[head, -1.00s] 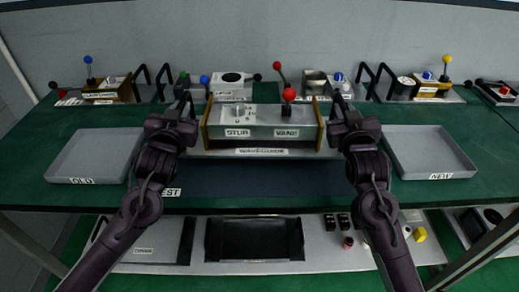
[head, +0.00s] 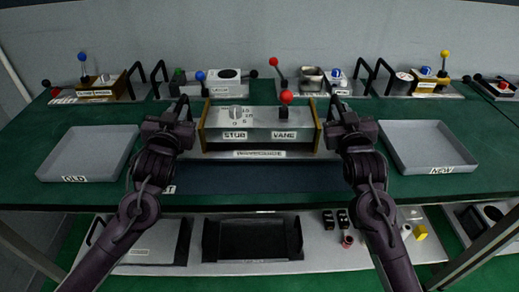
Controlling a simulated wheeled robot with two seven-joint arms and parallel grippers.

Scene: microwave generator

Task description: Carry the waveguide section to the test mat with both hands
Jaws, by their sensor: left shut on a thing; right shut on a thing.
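The waveguide section (head: 260,143) is a silver box on a grey base plate, with brass-coloured end plates, STUB and VANE labels, a knob and a red ball lever. My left gripper (head: 184,112) is shut on its left side, and my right gripper (head: 337,112) is shut on its right side. The fingertips are partly hidden by the wrists. The dark blue test mat (head: 260,179) lies in front of and partly under the section in the picture. Its label is mostly covered by my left arm. I cannot tell whether the base plate touches the mat.
A grey OLD tray (head: 88,152) stands left and a grey NEW tray (head: 430,146) stands right on the green bench. Modules with levers and black handles, including one with a yellow ball (head: 445,54), line the back. A lower shelf (head: 325,259) holds a black tray (head: 252,240) and small parts.

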